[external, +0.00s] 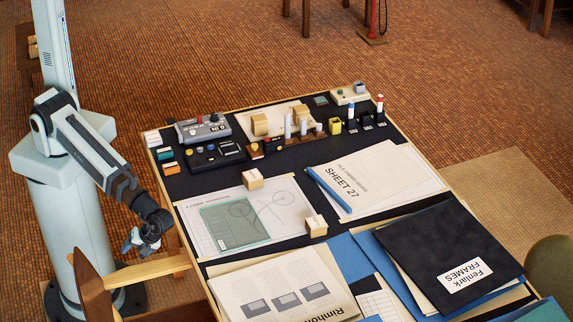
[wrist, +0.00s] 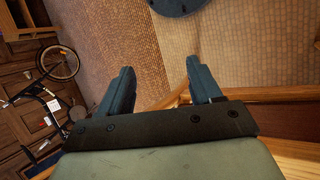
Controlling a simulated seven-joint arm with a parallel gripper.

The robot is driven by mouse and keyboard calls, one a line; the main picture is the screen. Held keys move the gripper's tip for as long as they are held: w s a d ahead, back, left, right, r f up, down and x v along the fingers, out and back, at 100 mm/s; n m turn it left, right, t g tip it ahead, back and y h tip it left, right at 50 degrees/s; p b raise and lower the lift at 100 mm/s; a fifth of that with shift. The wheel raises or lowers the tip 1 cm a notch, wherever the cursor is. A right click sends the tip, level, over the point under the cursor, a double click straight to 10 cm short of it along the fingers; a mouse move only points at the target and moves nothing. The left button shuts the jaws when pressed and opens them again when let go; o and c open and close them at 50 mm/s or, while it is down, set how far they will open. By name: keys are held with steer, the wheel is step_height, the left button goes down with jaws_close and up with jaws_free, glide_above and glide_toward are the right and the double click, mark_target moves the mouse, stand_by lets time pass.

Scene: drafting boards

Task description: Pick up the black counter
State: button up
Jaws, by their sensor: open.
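Several dark items stand at the back of the drafting board (external: 285,180); none is plainly readable as the black counter. A low black box with small coloured knobs (external: 213,156) lies at the back left, in front of a grey device (external: 202,128). Small black pieces (external: 367,121) stand at the back right. My gripper (external: 133,241) hangs left of the board, beside the wooden chair, well away from these items. In the wrist view its two fingers (wrist: 160,82) are apart with nothing between them. No board item shows there.
A wooden chair (external: 145,271) stands between my gripper and the board's left edge. Two small wooden blocks (external: 253,180) (external: 316,226) sit on the papers. A black folder (external: 445,250) covers the front right. The wrist view shows tiled floor and a bicycle (wrist: 58,65).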

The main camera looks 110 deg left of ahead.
steer(key=w+d+r+t+h, duration=0.1)
steer(key=w+d+r+t, duration=0.1)
steer(key=w+r, duration=0.55)
steer(key=w+d+r+t+h, duration=0.15)
steer(key=w+r, duration=0.35)
steer(key=r, duration=0.5)
steer(key=w+a+r+n+t, duration=0.1)
steer(key=w+a+r+n, duration=0.2)
steer(key=w+a+r, duration=0.15)
step_height(320, 180, up, 4)
steer(key=n+t+y, duration=0.3)
steer(key=n, duration=1.4)
glide_above(272, 140)
steer(key=s, duration=0.1)
steer(key=f, duration=0.7)
steer(key=shift+d+f, duration=0.3)
steer(key=shift+f, duration=0.05)
steer(key=shift+w+a+f, duration=0.15)
steer(key=shift+w+f, duration=0.1)
steer(key=shift+f, duration=0.35)
steer(key=f, duration=0.4)
steer(key=shift+w+a, duration=0.1)
steer(key=shift+w, duration=0.15)
